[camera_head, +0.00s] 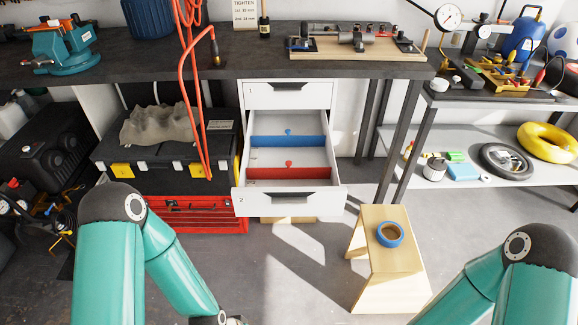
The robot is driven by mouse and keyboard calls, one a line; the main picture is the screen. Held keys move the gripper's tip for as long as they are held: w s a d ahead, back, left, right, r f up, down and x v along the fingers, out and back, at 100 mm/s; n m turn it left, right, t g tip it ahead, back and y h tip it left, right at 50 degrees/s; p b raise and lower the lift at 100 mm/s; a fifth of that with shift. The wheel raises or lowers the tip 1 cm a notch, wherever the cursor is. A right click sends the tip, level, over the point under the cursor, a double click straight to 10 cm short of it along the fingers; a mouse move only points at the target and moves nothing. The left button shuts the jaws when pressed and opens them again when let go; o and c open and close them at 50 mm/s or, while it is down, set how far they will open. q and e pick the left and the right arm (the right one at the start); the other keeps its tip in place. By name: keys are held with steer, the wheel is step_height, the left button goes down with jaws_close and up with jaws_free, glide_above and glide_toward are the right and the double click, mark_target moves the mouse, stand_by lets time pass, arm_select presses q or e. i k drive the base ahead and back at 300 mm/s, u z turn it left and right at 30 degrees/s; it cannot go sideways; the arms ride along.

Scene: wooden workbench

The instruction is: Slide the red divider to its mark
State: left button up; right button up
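The red divider (267,173) stands across the open white drawer (285,202), close to its front panel. It has a small red knob on its top edge. A blue divider (267,141) with a blue knob stands farther back in the same drawer. Small marks show faintly along the drawer's inner left side, too small to read. My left arm comes in at the lower left and my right arm at the lower right.
A closed drawer (287,96) sits above the open one. A wooden stool (390,262) with a blue tape roll (390,235) stands front right. A black toolbox (165,150) and red toolbox (200,214) are left of the drawer. A red hose (190,90) hangs beside it.

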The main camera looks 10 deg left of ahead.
mark_target(288, 172)
steer(key=z, duration=0.5)
steer(key=k, duration=1.1)
steer(key=z, duration=0.4)
steer(key=i, duration=0.35)
steer(key=u, duration=0.95)
steer(key=i, duration=1.25)
steer(key=z, duration=0.3)
